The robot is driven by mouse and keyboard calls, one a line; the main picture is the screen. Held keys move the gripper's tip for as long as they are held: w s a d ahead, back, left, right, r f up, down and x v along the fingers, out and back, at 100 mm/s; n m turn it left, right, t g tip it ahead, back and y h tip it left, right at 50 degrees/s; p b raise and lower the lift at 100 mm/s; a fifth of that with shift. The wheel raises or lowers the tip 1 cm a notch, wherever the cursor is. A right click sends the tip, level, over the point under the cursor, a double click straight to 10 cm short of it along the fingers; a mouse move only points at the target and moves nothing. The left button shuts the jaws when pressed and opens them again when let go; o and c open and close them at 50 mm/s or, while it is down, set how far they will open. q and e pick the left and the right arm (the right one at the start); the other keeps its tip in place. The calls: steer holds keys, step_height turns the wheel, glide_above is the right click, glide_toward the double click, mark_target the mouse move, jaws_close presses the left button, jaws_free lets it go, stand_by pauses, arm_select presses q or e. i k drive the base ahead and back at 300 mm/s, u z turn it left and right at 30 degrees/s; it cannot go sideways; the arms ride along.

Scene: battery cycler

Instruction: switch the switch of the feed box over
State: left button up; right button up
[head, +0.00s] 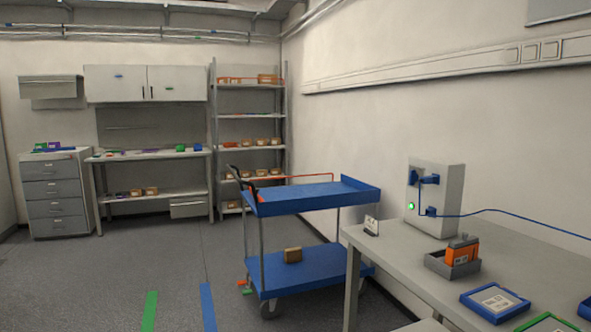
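A pale grey box (452,203) stands upright on the table at the right, against the wall; it looks like the feed box. Its front has a blue handle-like part (429,180) near the top, which may be the switch; its position is too small to tell. A green lamp (411,206) glows lower on the front. A blue plug (431,212) sits beside the lamp, with a blue cable (510,214) running right along the wall. Neither of my grippers is in view.
The grey table (400,261) also holds a dark tray (447,268) with an orange block (462,252), a small card stand (371,225) and blue-framed plates (495,301). A blue trolley (315,198) stands left of the table. The floor (110,275) at left is clear.

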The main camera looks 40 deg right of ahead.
mark_target(414, 177)
steer(key=z, duration=0.2)
steer(key=i, duration=1.65)
steer(key=z, duration=0.95)
